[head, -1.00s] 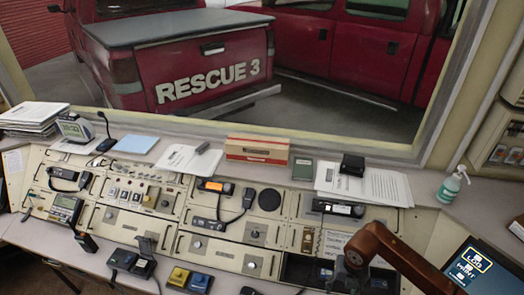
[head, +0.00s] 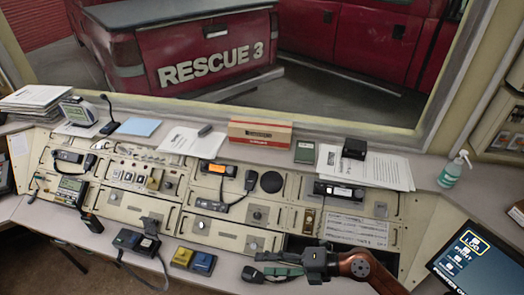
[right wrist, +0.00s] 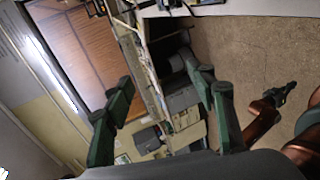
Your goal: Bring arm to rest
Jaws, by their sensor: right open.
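My right gripper (head: 262,264) is open and empty in the head view. It points left over the front edge of the dispatch console (head: 228,232), its brown arm coming in from the lower right. In the right wrist view the two dark green fingers of this gripper (right wrist: 158,78) stand well apart with nothing between them. A brown arm of mine with a small dark gripper (right wrist: 284,92) shows at the right of that view, too small to tell if its fingers are open or shut. My left arm is out of the head view.
Papers (head: 372,168) and a red-brown box (head: 260,133) lie on the back ledge.

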